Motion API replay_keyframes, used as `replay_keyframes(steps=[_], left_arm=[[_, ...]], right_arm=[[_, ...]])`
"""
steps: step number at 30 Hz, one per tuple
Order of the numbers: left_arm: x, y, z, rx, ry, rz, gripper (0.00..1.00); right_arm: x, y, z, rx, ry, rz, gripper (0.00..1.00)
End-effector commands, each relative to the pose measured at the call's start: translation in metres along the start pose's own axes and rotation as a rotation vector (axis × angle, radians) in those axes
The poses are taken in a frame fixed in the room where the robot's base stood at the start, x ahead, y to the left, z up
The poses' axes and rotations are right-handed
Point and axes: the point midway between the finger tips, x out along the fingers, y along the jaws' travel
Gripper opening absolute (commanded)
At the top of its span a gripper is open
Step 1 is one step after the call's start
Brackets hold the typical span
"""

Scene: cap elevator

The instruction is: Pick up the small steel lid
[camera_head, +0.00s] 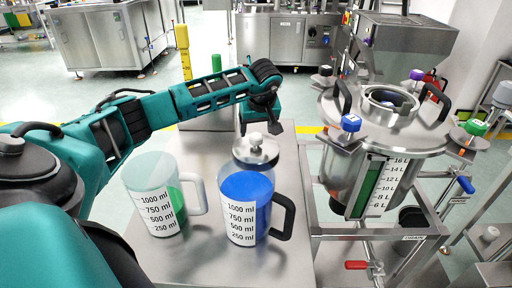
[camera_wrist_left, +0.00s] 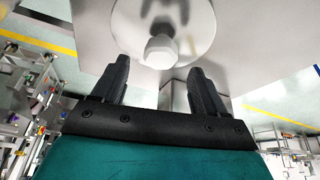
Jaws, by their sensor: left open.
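The small steel lid (camera_head: 255,151) is a round metal disc with a knob on top. It lies on the steel table (camera_head: 283,260), behind the jug with blue liquid, which hides part of its front edge. In the left wrist view the lid (camera_wrist_left: 190,48) shows at the top, its knob (camera_wrist_left: 161,47) near the gap between my fingers. My left gripper (camera_head: 258,118) is above the lid in the head view, pointing down. In the left wrist view its two fingers (camera_wrist_left: 160,78) are apart with nothing between them. My right gripper is not in view.
A jug with blue liquid (camera_head: 246,190) and black handle stands in front of the lid. A jug with green liquid (camera_head: 163,212) stands to its left. A large steel vessel (camera_head: 372,150) with an open round port stands right.

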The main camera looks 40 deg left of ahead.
Motion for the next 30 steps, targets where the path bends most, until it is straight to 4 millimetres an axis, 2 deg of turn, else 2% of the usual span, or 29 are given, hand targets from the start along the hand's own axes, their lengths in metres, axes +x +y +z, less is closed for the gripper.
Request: replay_keyframes(steps=[7, 11, 17, 30], left_arm=[[0.038, 0.001, 0.000, -0.001, -0.003, -0.001, 0.73], [0.045, 0.000, 0.000, 0.000, -0.002, -0.001, 0.73], [0.045, 0.000, 0.000, 0.000, -0.001, -0.001, 0.73], [0.045, 0.000, -0.001, 0.000, -0.001, -0.001, 0.31]], right_arm=[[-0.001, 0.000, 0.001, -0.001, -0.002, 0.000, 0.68], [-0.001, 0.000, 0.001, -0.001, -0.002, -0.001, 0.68], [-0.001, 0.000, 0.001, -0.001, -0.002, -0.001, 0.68], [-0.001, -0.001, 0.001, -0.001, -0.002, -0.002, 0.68]])
